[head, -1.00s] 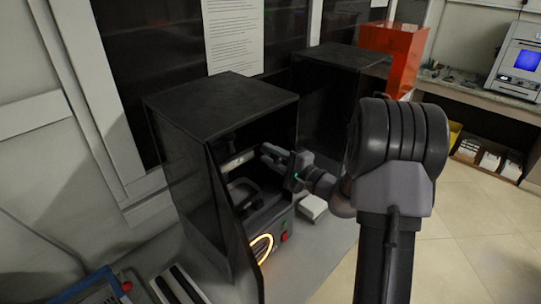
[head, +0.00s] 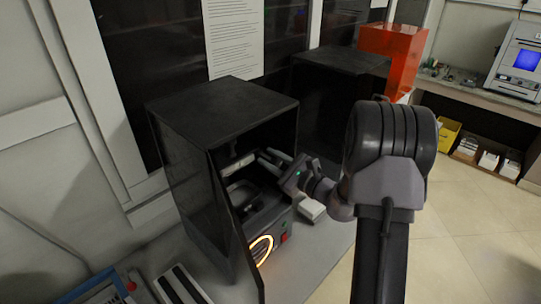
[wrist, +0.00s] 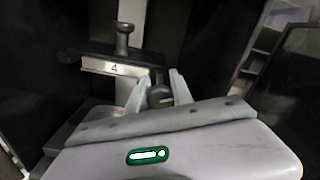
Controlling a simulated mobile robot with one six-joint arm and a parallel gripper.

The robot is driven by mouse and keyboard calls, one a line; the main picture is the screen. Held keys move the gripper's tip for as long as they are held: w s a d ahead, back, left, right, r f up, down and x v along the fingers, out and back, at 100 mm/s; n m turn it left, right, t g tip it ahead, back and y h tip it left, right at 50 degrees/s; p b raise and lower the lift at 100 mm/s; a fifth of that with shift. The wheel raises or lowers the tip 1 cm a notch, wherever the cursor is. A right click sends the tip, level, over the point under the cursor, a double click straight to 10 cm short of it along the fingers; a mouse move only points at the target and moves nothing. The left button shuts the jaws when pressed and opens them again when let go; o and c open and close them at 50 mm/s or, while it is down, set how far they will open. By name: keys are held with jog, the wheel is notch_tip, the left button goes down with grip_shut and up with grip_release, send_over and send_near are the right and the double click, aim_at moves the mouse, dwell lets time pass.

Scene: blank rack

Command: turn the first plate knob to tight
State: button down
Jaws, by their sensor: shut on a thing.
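My gripper (head: 272,158) reaches from the right into the front of a black open-fronted box (head: 222,104). In the wrist view its two pale fingers (wrist: 158,95) stand on either side of a dark round knob (wrist: 160,97) and are shut on it. The fingers and my gripper's body hide the knob's lower part. A light bar marked 4 (wrist: 113,67) lies just beyond and to the left, with an upright dark post (wrist: 123,38) above it. In the head view the knob is too small and dark to make out.
Below the opening are a glowing orange ring (head: 261,249) and a red switch (head: 284,238). A second black box (head: 340,62) stands behind, to the right. Open floor is at the right.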

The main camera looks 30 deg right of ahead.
jog(key=m+p, duration=0.3)
jog(key=m, duration=0.2)
jog(key=shift+r, duration=0.15)
jog(key=m+p, duration=0.5)
jog(key=m, duration=0.1)
jog(key=shift+m, duration=0.4)
jog(key=m+p, duration=0.4)
jog(key=m, duration=0.1)
jog(key=m+p, duration=0.2)
jog(key=m, duration=0.3)
jog(key=shift+m+p, duration=0.3)
jog(key=c, duration=1.2)
grip_release()
jog(key=shift+o, duration=0.2)
